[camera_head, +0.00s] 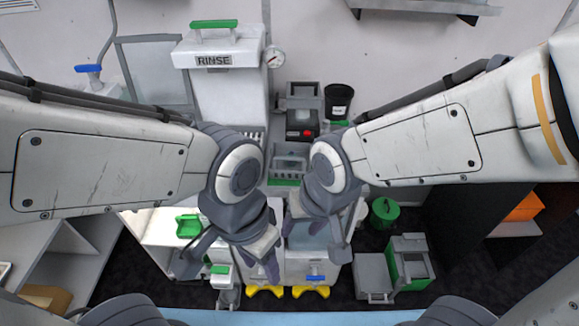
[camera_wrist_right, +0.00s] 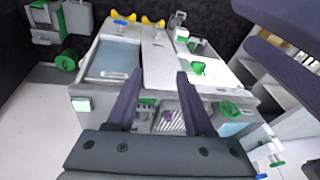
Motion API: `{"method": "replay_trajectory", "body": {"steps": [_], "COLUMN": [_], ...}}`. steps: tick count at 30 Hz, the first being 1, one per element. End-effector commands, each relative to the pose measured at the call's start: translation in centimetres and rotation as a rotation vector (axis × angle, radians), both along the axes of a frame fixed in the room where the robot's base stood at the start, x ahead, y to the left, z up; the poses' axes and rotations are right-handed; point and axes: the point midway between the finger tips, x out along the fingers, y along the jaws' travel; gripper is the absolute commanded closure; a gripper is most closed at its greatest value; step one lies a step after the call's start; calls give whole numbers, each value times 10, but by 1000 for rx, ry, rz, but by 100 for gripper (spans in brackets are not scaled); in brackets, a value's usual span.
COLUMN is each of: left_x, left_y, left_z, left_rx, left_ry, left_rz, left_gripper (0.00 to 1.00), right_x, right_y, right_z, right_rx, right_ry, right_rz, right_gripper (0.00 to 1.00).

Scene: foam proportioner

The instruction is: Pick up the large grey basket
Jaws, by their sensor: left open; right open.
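A grey slotted basket-like container (camera_head: 290,162) with a raised handle and green trim stands between my two arms in the head view, at the back of the worktop. What looks like the same slotted grey part (camera_wrist_right: 172,122) shows beyond my right gripper's base in the right wrist view, partly hidden by the fingers. I cannot tell for sure that it is the large basket. My right gripper (camera_head: 316,234) is open and empty above the worktop; it also shows in the wrist view (camera_wrist_right: 155,84). My left gripper (camera_head: 228,266) is open and empty, lower and to the left.
A white RINSE tank (camera_head: 222,85) stands at the back left. A black bin (camera_head: 338,101) is at the back.

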Motion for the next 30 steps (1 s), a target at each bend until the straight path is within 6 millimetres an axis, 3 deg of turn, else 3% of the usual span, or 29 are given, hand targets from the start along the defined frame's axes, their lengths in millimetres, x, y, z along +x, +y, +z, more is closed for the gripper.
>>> {"method": "replay_trajectory", "body": {"steps": [1,6,9,12,18,30], "left_x": [0,0,0,0,0,0], "left_y": [0,0,0,0,0,0], "left_z": [-12,-30,-38,-44,-48,-39], "left_rx": [0,0,0,0,0,0], "left_ry": [0,0,0,0,0,0], "left_rz": [0,0,0,0,0,0], "left_gripper": [50,50,50,50,50,50], "right_x": [28,121,164,193,222,262], "right_y": [4,15,14,11,8,24], "right_z": [-20,-52,-62,-68,-70,-93], "right_rx": [61,386,602,789,1003,1029], "right_ry": [-33,-143,-170,-174,-158,-153], "right_rz": [-167,-724,-975,-1153,-1313,-1328], "right_gripper": [48,48,48,48,48,48]}}
